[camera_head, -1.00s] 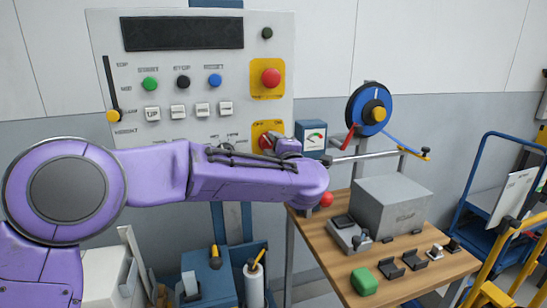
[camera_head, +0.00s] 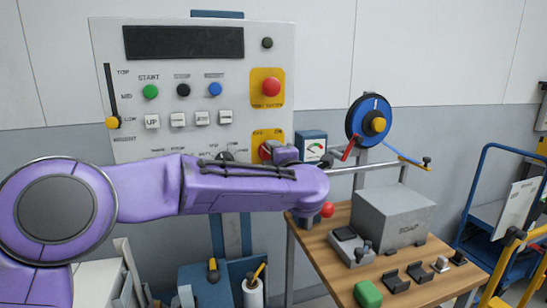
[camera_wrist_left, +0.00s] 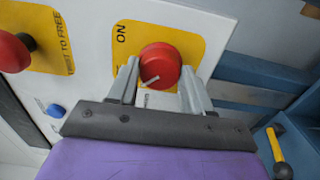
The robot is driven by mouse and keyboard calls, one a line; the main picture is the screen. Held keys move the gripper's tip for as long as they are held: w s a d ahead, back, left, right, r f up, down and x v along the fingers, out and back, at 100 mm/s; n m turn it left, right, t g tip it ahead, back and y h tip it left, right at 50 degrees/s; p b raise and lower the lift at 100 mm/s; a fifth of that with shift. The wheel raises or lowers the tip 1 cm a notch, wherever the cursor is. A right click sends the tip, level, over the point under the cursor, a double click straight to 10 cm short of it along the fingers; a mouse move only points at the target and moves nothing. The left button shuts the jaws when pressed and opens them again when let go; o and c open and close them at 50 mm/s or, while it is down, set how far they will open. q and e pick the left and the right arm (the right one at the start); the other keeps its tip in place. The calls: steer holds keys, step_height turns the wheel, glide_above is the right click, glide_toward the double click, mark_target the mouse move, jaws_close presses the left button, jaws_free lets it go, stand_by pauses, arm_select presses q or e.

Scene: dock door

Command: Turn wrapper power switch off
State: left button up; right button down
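The power switch is a round red knob (camera_wrist_left: 160,65) with a white pointer mark, on a yellow plate (camera_wrist_left: 205,35) marked ON. In the head view its yellow plate (camera_head: 268,136) is at the panel's lower right, partly covered by my gripper. My left gripper (camera_head: 272,151) is at the knob. In the left wrist view its two fingers (camera_wrist_left: 160,72) stand apart on either side of the knob, with narrow gaps, so it looks open around it. Whether a finger touches the knob is hard to tell. My right gripper is not in view.
A red emergency button (camera_head: 271,87) sits above the switch on the same control panel (camera_head: 215,65). A gauge box (camera_head: 313,146) is close on the right. A workbench (camera_head: 325,262) with a grey box (camera_head: 393,213) stands below right.

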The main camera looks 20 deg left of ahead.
arm_select(q)
steer(key=o, duration=0.4)
steer(key=shift+c, duration=0.2)
steer(key=b+v, duration=0.2)
steer(key=v, duration=0.8)
steer(key=shift+s+d, duration=0.2)
